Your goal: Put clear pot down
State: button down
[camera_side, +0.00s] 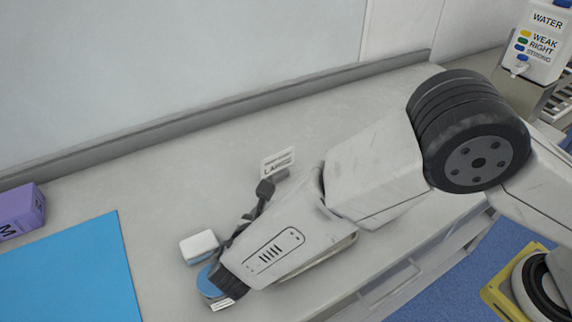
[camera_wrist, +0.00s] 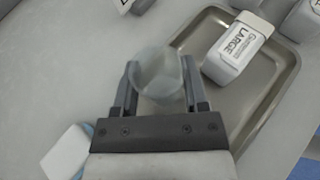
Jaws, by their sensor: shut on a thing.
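The clear pot (camera_wrist: 157,72) is a round, see-through cup between the two fingers of my gripper (camera_wrist: 160,68) in the wrist view. The gripper is shut on its sides. The pot overlaps the left edge of a metal tray (camera_wrist: 268,108) in that view. I cannot tell whether its base touches anything.
A white container marked LARGE (camera_wrist: 238,46) lies in the tray. A small white block (camera_side: 199,245) is close beside my wrist; a similar one shows in the wrist view (camera_wrist: 66,152). A blue sheet (camera_side: 75,270) and purple box (camera_side: 22,212) are at left.

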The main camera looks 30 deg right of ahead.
jog(key=shift+f, duration=1.4)
jog(key=shift+c, duration=0.5)
grip_release()
jog(key=shift+f, duration=0.1)
jog(key=shift+s+a+r, duration=0.1)
jog(key=shift+r, duration=0.1)
jog(key=shift+v, duration=3.6)
